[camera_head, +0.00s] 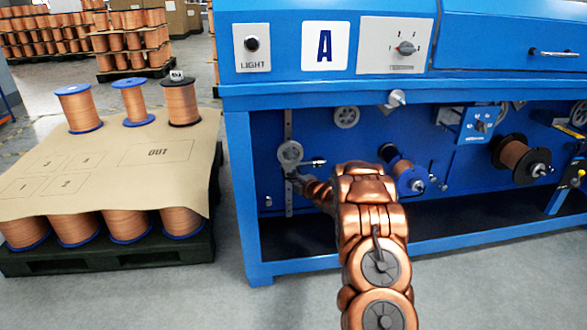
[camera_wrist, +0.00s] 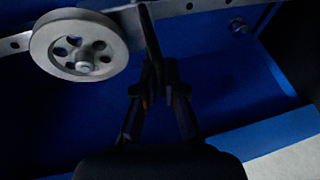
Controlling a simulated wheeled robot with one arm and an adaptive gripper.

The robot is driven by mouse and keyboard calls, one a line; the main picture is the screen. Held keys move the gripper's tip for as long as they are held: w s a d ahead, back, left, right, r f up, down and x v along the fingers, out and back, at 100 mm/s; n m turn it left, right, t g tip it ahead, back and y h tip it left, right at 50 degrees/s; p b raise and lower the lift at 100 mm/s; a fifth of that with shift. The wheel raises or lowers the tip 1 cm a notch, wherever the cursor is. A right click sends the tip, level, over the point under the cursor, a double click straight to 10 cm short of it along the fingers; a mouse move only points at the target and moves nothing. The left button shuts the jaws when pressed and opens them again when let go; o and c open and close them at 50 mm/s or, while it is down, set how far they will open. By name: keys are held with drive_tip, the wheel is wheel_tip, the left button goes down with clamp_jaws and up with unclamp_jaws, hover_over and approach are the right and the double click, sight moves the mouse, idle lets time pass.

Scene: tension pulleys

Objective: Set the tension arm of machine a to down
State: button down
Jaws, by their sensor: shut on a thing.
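Machine a is the blue machine with the white "A" label (camera_head: 325,46). Low on its left side, a grey spoked pulley (camera_head: 290,152) sits on the tension arm, in front of a vertical slotted metal bar (camera_head: 288,122). The pulley is large at the upper left of the wrist view (camera_wrist: 78,45). A thin dark rod (camera_wrist: 150,38) stands out beside the pulley there. My gripper (camera_wrist: 158,88) is shut on the end of this rod. In the head view my gripper (camera_head: 301,182) is just below the pulley, small and partly hidden by my copper-coloured arm.
A pallet with a cardboard sheet (camera_head: 120,165) and copper spools stands at left. Grey floor (camera_head: 228,250) is clear between pallet and machine.

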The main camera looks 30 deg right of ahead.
wheel_tip(320, 180, down, 7)
drive_tip(key=b, duration=0.1)
drive_tip(key=shift+r, duration=0.15)
drive_tip(key=c, duration=1.2)
unclamp_jaws()
drive_tip(key=shift+f, duration=0.2)
drive_tip(key=shift+c, duration=0.2)
wheel_tip(320, 180, up, 10)
drive_tip(key=shift+r, duration=0.2)
drive_tip(key=shift+s, duration=0.1)
